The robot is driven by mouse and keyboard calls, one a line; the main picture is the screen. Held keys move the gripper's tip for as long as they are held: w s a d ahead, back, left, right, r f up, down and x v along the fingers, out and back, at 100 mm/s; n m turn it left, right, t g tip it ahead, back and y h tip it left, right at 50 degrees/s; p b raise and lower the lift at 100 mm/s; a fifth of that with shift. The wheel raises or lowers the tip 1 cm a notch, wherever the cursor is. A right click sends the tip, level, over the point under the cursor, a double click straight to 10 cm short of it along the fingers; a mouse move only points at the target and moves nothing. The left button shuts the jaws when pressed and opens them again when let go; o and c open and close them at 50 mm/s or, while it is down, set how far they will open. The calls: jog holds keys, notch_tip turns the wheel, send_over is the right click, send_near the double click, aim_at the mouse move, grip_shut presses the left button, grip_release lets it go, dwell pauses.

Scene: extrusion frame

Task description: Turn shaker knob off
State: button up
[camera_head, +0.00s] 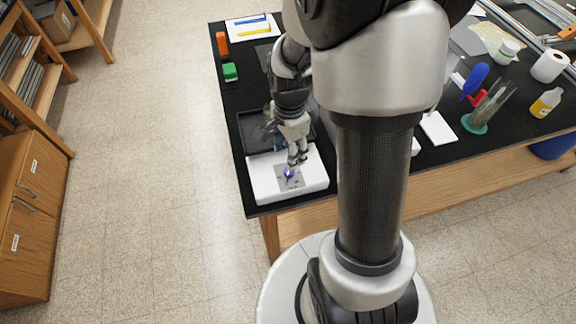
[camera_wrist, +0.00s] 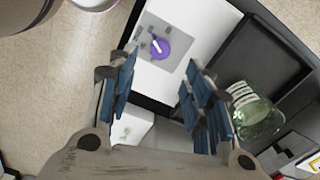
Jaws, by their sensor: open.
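The shaker (camera_head: 262,180) is a white box with a dark tray (camera_head: 252,130) behind it, at the near left corner of the black table. On its grey front panel sits a purple knob (camera_head: 290,173) with a white pointer mark. In the wrist view the purple knob (camera_wrist: 160,47) lies beyond my fingertips, and its white mark runs slantwise. My gripper (camera_head: 297,158) is over the panel, close to the knob. In the wrist view my gripper (camera_wrist: 155,75) has its blue-padded fingers wide apart with nothing between them. I cannot tell from these views whether a finger touches the knob.
A glass flask (camera_wrist: 252,110) is on the dark tray. A green block (camera_head: 230,72) and an orange block (camera_head: 222,44) lie along the left table edge. A yellow bottle (camera_head: 545,103) and a paper roll (camera_head: 549,66) stand at the right. The floor left of the table is clear.

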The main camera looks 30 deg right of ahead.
aim_at(289, 173)
notch_tip(289, 173, down, 8)
jog(key=shift+f+b, duration=0.1)
jog(key=shift+b, duration=0.75)
